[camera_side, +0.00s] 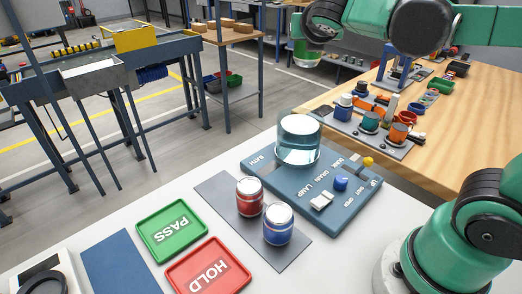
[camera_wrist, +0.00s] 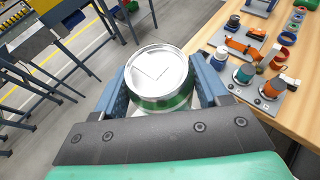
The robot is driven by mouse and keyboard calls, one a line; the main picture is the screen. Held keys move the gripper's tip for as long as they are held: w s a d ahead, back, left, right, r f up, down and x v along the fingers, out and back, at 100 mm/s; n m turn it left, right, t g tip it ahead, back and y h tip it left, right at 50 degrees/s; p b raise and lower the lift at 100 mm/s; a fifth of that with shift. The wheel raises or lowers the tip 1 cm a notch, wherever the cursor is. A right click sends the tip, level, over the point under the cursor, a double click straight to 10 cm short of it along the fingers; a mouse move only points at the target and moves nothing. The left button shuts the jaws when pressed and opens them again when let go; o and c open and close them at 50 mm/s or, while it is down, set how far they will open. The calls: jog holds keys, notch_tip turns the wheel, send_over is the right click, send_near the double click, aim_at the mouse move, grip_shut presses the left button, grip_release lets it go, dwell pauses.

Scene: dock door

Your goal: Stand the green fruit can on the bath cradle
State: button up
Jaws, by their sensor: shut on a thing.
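The green fruit can (camera_wrist: 165,104) has a silver lid and sits between the two blue fingers of my gripper (camera_wrist: 162,78), which is shut on it. In the side view the green can (camera_side: 307,57) hangs in the air at the top, below my gripper (camera_side: 308,40). It is well above and behind the bath (camera_side: 299,140), apart from it. The bath is a clear round vessel of bluish liquid on a blue panel (camera_side: 262,172) marked BATH, LAMP and DRAIN. I cannot make out a separate cradle in either view.
A red can (camera_side: 250,197) and a blue can (camera_side: 278,225) stand on a grey mat (camera_side: 225,205). A green PASS tray (camera_side: 172,252) and red HOLD tray (camera_side: 185,281) lie left of it. A wooden bench (camera_side: 470,120) with parts is at right.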

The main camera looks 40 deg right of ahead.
notch_tip(320, 180, down, 13)
dwell(0.7)
jog(key=shift+f, duration=0.1)
jog(key=o, duration=1.4)
